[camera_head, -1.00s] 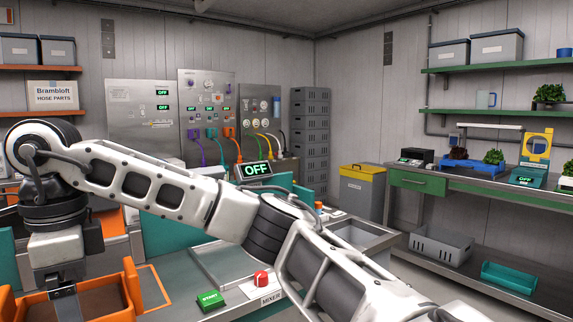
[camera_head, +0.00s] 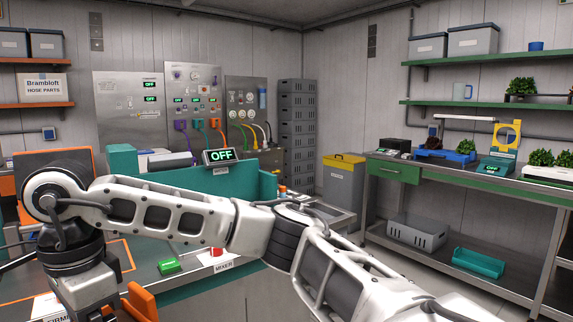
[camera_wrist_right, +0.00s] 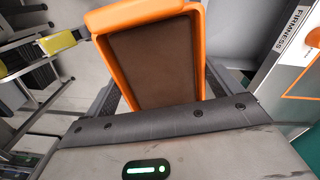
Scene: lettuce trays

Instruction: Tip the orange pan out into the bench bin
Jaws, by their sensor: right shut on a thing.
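The orange pan (camera_head: 142,302) shows only as a bit of orange rim at the bottom left of the head view; the rest is cut off by the frame. In the right wrist view the orange pan (camera_wrist_right: 195,40) is right in front of the gripper, with a flat brown surface inside its rim. I cannot tell whether this is fill or bare floor. My right gripper (camera_wrist_right: 155,100) is shut on the pan; its fingertips are partly hidden. My left gripper is not in view. A grey bin with a yellow lid (camera_head: 343,183) stands on the floor; I cannot pick out a bench bin for certain.
A teal-walled mixer station (camera_head: 240,185) with an OFF display (camera_head: 221,155) stands behind my arm. A green start button (camera_head: 170,266) and a red button (camera_head: 216,252) sit on the bench front. A green-edged bench (camera_head: 400,173) with plants and devices runs along the right.

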